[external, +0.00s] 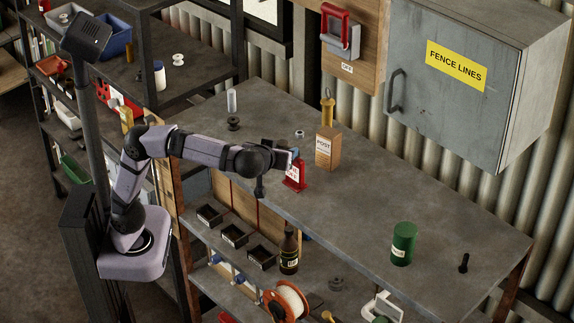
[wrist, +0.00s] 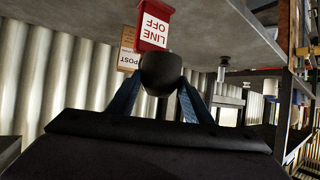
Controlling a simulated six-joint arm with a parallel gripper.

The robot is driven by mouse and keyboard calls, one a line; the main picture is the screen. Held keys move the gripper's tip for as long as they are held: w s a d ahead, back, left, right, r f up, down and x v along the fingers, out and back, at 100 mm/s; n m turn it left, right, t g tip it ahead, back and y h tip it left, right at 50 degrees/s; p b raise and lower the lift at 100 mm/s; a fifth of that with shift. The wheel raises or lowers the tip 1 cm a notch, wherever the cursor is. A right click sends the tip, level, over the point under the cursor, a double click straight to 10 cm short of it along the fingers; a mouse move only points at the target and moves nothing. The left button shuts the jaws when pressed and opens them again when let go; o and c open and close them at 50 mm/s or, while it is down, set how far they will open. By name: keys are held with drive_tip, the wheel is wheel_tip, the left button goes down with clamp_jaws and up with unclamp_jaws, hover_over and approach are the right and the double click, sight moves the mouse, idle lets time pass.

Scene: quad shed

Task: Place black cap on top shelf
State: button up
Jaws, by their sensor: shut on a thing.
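My gripper (external: 290,159) is over the bench, close to a red LINE OFF block. In the wrist view my gripper (wrist: 160,82) has its two blue fingers shut on a dark rounded thing, which looks like the black cap (wrist: 162,70). The cap is hard to make out in the external view. The red LINE OFF block (external: 295,179) stands upright on the bench; in the wrist view it shows inverted (wrist: 154,26) just beyond the cap. I cannot tell if they touch. A shelf unit (external: 160,84) stands at the left with a high shelf.
The bench (external: 345,210) bears a POST box (external: 328,148), a green can (external: 403,243), a dark spool (external: 233,124) and a pale cylinder (external: 231,101). A grey cabinet (external: 430,115) overhangs its back. A blue bin (external: 114,35) and white jar (external: 159,75) occupy the shelves. The bench's middle right is clear.

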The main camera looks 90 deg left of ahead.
drive_tip(key=s+a+n+g+p, duration=0.1)
drive_tip(key=s+a, duration=0.2)
drive_tip(key=a, duration=1.8)
drive_tip(key=s+a+n+g+p, duration=0.1)
drive_tip(key=s+a+p, duration=0.1)
drive_tip(key=a, duration=1.9)
drive_tip(key=shift+s+a+f+b, duration=0.1)
drive_tip(key=shift+f+b, duration=0.25)
drive_tip(key=shift+f, duration=2.35)
drive_tip(key=shift+a+f+b, duration=0.1)
drive_tip(key=shift+f+b, duration=0.2)
drive_tip(key=shift+f, duration=2.35)
drive_tip(key=shift+f, duration=0.1)
drive_tip(key=o, duration=1)
